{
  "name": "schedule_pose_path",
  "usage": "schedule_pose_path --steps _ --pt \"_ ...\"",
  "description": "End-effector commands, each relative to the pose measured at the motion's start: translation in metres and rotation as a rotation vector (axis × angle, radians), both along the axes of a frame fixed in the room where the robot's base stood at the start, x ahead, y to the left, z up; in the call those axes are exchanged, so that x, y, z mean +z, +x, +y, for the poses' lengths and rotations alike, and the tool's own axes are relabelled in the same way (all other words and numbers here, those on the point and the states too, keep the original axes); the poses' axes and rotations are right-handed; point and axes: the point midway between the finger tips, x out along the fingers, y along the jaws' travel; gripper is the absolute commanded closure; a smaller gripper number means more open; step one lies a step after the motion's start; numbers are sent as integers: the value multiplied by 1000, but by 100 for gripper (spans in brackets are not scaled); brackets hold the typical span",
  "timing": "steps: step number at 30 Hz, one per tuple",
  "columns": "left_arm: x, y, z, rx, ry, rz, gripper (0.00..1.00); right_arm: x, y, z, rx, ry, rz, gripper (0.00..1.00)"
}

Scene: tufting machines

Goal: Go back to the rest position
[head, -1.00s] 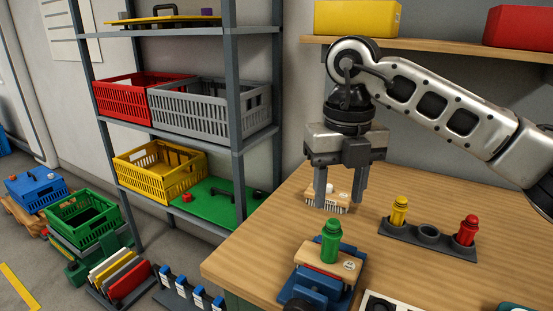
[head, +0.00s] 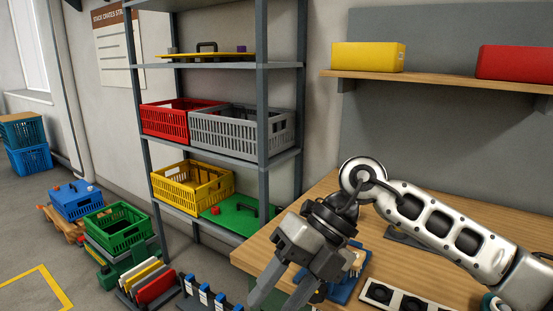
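My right gripper (head: 280,298) hangs low at the front left edge of the workbench (head: 440,205), tilted down and to the left. Its two fingers are apart with nothing seen between them, and their tips reach the bottom edge of the view. Its arm comes in from the right and crosses the bench. My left gripper is not in view. Behind the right gripper, part of a blue fixture (head: 346,290) with a wooden block (head: 357,262) shows. The green peg is hidden. Most of the dark peg holder (head: 400,237) is hidden behind the arm.
A grey shelf rack holds a red crate (head: 175,118), a grey crate (head: 240,134) and a yellow crate (head: 190,186). A green crate (head: 117,227) and a blue box (head: 76,201) stand low at left. A wall shelf (head: 450,82) carries yellow and red boxes. A tray with round recesses (head: 400,299) lies at the bench front.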

Motion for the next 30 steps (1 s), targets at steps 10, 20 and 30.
schedule_pose_path --steps 10,20,30 --pt "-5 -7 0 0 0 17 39 42 -41 73 -303 1002 504 53" --pt "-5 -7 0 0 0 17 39 -56 26 -29 -1393 1420 967 53" --pt "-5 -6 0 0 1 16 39 -241 -62 -122 -2327 1002 1256 53"
